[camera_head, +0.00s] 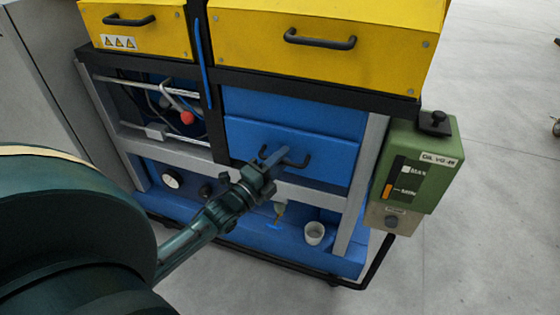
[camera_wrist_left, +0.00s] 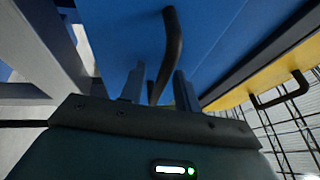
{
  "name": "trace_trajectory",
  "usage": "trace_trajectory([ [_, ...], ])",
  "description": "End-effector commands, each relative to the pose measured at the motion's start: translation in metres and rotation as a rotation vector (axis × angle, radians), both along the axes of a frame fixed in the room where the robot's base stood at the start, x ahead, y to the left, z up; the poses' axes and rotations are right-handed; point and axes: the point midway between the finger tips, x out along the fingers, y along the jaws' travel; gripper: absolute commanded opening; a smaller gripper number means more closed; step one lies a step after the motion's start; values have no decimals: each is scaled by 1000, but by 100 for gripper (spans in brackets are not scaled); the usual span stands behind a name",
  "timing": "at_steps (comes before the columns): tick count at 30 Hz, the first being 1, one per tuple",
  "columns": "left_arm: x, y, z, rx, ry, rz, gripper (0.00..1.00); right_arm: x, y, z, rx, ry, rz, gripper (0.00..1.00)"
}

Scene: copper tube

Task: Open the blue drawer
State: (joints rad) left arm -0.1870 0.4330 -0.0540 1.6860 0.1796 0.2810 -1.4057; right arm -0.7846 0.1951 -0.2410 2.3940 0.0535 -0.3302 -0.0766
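The blue drawer (camera_head: 328,160) is in the middle of the machine's front in the head view, below a plain blue panel. Its front looks roughly in line with the frame around it. A dark bar handle (camera_head: 305,161) is on it. My left gripper (camera_head: 273,158) is at the handle, its fingers pointing toward the drawer. In the left wrist view the handle (camera_wrist_left: 173,40) runs down between the two fingers (camera_wrist_left: 158,88), with gaps visible beside it. The fingers look open around the handle. My right gripper is not in view.
Yellow drawers (camera_head: 330,45) with black handles are above. A green control box (camera_head: 420,165) juts out at the right. Hoses and a red knob (camera_head: 187,117) are at the left.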

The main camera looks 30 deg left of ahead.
Motion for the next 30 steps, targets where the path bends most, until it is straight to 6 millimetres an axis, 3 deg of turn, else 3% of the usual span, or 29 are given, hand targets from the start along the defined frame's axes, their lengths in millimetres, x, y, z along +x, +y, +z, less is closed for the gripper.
trace_trajectory([
  [4, 0, 0, 0, 0, 0, 0, 31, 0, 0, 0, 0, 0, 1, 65],
  [16, 0, 0, 0, 0, 0, 0, 0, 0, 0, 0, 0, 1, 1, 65],
  [30, -1, 0, 0, 0, 0, 0, 0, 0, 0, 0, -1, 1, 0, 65],
])
